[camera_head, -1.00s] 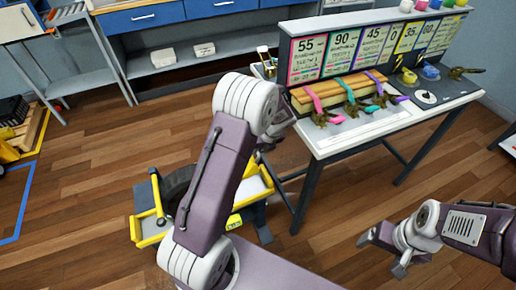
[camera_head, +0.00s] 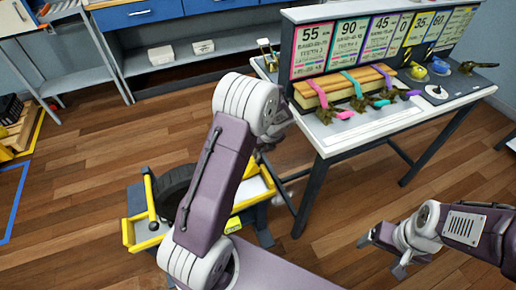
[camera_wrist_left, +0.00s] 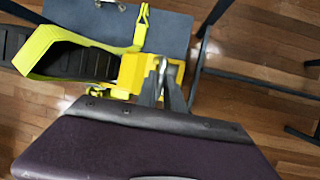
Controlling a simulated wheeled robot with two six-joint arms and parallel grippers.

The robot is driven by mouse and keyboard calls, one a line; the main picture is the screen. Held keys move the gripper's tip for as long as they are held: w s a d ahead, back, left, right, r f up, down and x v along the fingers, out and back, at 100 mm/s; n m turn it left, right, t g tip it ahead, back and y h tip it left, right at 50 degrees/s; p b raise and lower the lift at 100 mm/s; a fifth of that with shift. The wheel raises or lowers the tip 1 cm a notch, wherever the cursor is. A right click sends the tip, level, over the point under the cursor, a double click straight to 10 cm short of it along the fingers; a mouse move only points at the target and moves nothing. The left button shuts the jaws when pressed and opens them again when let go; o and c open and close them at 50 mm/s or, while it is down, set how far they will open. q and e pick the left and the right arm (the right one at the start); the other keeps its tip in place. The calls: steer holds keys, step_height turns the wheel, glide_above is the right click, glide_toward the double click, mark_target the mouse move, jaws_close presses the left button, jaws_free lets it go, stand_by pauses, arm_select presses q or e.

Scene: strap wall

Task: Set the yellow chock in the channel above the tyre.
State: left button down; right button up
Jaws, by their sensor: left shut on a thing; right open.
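The dark tyre (camera_head: 174,188) sits in a yellow-edged stand (camera_head: 150,243), partly behind my left arm in the head view. In the left wrist view the tyre (camera_wrist_left: 92,64) has a yellow strap (camera_wrist_left: 38,45) looped across it. My left gripper (camera_wrist_left: 168,80) is shut on a yellow block, apparently the chock (camera_wrist_left: 131,72), beside the tyre's end. I cannot tell whether the block touches the stand, nor make out the channel. My right gripper (camera_head: 383,252) is open and empty over the floor at the right.
A white-topped bench (camera_head: 345,140) stands behind and right of the stand, with wood planks (camera_head: 345,88), coloured straps and number cards. Blue-drawer shelving (camera_head: 150,15) lines the back. Wood floor (camera_head: 75,170) is clear left of the stand.

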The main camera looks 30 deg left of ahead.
arm_select(q)
step_height(320, 180, down, 17)
steer(key=s+a+b, duration=0.2)
steer(key=b, duration=1.6)
steer(key=shift+s+b, duration=0.3)
steer(key=shift+s, duration=0.1)
steer(key=shift+a, duration=0.1)
steer(key=c, duration=1.4)
jaws_free()
steer(key=shift+o, duration=0.2)
steer(key=shift+r, duration=0.15)
